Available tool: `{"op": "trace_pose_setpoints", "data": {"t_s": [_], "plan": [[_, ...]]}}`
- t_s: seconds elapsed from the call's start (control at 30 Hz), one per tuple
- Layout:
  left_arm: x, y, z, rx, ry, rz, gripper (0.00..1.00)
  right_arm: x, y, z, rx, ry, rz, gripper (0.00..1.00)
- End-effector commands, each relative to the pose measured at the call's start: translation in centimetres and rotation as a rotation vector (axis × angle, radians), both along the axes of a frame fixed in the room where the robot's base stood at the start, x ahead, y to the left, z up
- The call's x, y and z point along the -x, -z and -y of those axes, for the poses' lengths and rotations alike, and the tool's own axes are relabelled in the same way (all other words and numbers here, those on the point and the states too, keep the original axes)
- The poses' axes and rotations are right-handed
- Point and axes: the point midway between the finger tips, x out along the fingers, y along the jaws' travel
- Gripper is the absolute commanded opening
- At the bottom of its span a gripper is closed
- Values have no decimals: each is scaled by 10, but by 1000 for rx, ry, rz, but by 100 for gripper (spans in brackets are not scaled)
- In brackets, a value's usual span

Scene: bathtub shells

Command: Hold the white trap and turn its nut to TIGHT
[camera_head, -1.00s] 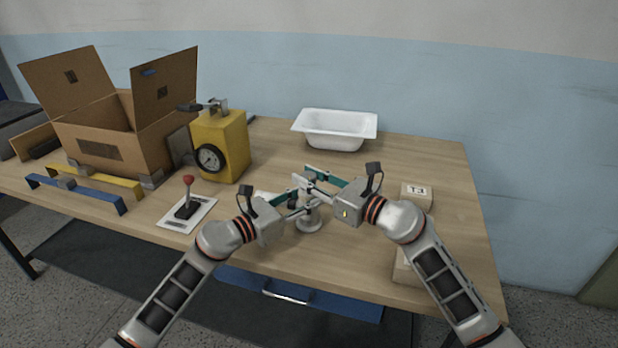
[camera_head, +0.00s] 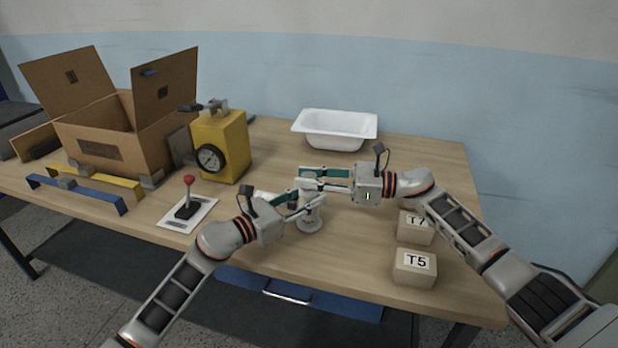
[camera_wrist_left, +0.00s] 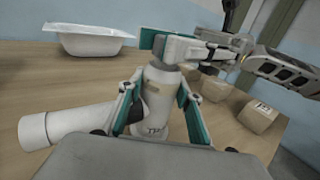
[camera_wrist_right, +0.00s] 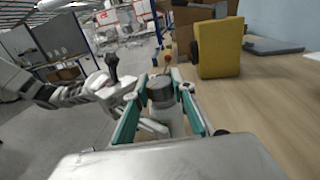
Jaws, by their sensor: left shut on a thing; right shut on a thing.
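The white trap (camera_head: 309,222) stands upright near the middle of the table's front part. In the left wrist view its white body (camera_wrist_left: 153,98) is between my left gripper's fingers, with a side pipe (camera_wrist_left: 75,122) pointing left. A tan mark and a partly hidden label show on the body. My left gripper (camera_head: 308,206) is shut on the body from the front left. My right gripper (camera_head: 304,181) is shut on the nut at the top, coming from the right. The grey nut (camera_wrist_right: 160,90) shows between its fingers in the right wrist view. I cannot read a TIGHT mark.
Boxes T7 (camera_head: 415,227) and T5 (camera_head: 415,267) stand at the right, close to my right arm. A white tub (camera_head: 335,128) is at the back. A yellow gauge block (camera_head: 221,147), a red-knobbed lever (camera_head: 188,196) and an open carton (camera_head: 110,140) are at the left.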

Motion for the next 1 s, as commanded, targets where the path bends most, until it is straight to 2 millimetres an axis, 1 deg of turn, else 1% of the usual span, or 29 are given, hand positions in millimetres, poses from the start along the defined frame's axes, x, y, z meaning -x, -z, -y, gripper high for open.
{"op": "trace_pose_setpoints", "data": {"t_s": [0.03,0.43,1.0], "plan": [[2,0,4,4,8,-2,9,1,7,-2,10,-24,-8,3],[3,-1,5,5,9,-1,9,2,11,-4,13,-167,-11,3],[2,-1,4,5,9,-2,9,2,7,0,7,-210,-7,3]]}}
